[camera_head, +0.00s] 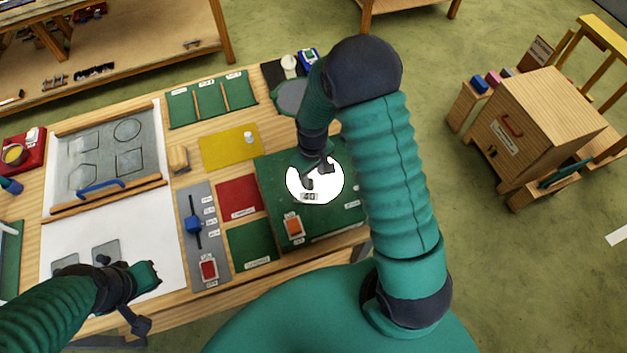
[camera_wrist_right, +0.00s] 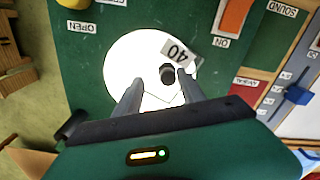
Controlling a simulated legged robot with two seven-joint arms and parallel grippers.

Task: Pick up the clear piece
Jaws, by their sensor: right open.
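Two flat grey, glass-like pieces lie on the white sheet at the left, one (camera_head: 106,251) beside my left gripper and one (camera_head: 65,263) farther left; I cannot tell which is the clear piece. My left gripper (camera_head: 148,297) is low over the sheet's right edge; its jaws are not clear. My right gripper (camera_head: 320,178) is over a white disc (camera_head: 327,192) on the green board. In the right wrist view its two fingers (camera_wrist_right: 160,84) are apart and empty, with the white disc (camera_wrist_right: 125,58), a dark knob (camera_wrist_right: 167,73) and a "40" label below them.
A grey panel (camera_head: 146,148) with outlined shapes and a blue handle stands behind the sheet. The green board (camera_head: 272,180) also carries an orange switch (camera_head: 293,227). A grey strip with a blue slider (camera_head: 193,225), coloured mats and a wooden block (camera_head: 178,158) fill the middle.

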